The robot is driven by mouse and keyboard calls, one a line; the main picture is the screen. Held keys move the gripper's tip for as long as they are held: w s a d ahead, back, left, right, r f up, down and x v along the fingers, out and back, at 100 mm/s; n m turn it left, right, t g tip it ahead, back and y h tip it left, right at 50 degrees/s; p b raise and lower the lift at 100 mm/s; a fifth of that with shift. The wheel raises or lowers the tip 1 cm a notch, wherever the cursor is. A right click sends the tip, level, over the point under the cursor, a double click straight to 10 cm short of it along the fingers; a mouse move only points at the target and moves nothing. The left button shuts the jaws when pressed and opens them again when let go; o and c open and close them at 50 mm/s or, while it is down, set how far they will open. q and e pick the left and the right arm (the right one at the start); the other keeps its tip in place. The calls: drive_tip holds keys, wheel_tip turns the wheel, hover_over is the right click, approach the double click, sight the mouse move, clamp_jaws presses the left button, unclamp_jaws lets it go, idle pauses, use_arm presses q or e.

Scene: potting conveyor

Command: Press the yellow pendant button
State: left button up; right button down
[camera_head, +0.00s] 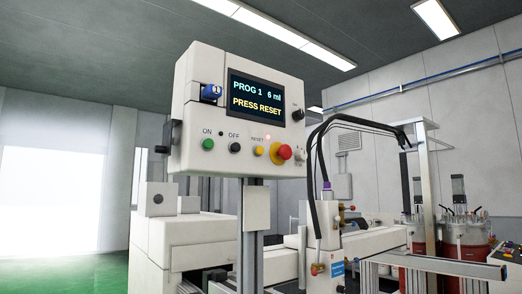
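The control pendant (213,140) is a pale box on a grey post in the middle of the head view. A green ON button (208,144) is at the left of the row. The screen (256,97) reads "PROG 1 6 ml" and "PRESS RESET". Neither of my grippers shows in this view.
A blue knob (211,92) and a small black knob (298,115) flank the screen. Black hoses (315,165) arch right of the pendant to a machine. Red tanks (467,255) stand at the far right. The space before the pendant's face looks clear.

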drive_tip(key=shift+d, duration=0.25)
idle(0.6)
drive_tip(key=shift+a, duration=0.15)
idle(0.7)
